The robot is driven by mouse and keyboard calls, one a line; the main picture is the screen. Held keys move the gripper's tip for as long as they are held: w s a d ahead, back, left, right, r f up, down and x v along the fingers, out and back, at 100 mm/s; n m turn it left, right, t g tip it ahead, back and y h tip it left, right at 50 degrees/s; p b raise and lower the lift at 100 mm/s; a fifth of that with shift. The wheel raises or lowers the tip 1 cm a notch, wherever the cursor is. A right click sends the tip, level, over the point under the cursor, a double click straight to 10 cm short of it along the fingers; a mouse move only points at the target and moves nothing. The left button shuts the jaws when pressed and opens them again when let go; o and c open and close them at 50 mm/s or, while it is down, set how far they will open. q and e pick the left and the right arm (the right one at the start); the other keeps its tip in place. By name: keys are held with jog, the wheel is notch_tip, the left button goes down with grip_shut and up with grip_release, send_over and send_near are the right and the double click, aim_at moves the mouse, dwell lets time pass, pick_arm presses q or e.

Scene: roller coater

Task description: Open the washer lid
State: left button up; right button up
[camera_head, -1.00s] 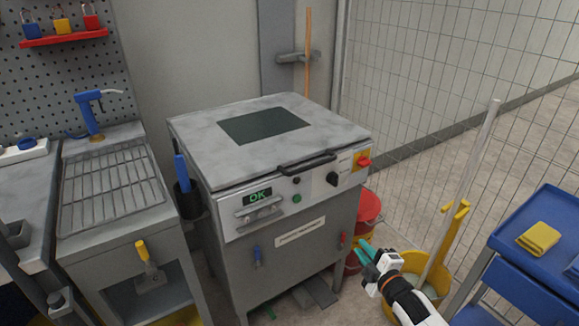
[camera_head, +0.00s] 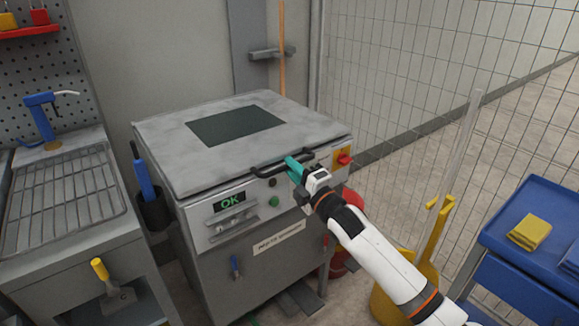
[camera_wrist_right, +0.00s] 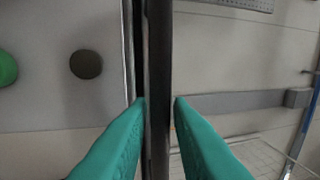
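The washer (camera_head: 255,268) is a grey cabinet in the head view. Its marbled grey lid (camera_head: 170,150), with a dark window (camera_head: 235,125), lies flat and closed. A black bar handle (camera_head: 265,174) runs along the lid's front edge. My right gripper (camera_head: 293,165) has teal fingers and is at the handle from the front right. In the right wrist view the dark handle bar (camera_wrist_right: 158,60) passes between the two fingertips (camera_wrist_right: 159,102), which sit close against both sides, so the gripper looks shut on it. My left gripper is not in view.
The front panel carries a green OK display (camera_head: 230,201), a green button (camera_head: 274,202) and a red switch (camera_head: 344,160). A sink bench (camera_head: 75,250) stands left, a blue cart (camera_head: 540,205) right. Wire fencing (camera_head: 420,70) stands behind.

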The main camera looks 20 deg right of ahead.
jog(key=shift+w+a+r, duration=0.15)
jog(key=shift+w+a, duration=0.05)
jog(key=shift+w, duration=0.45)
grip_shut()
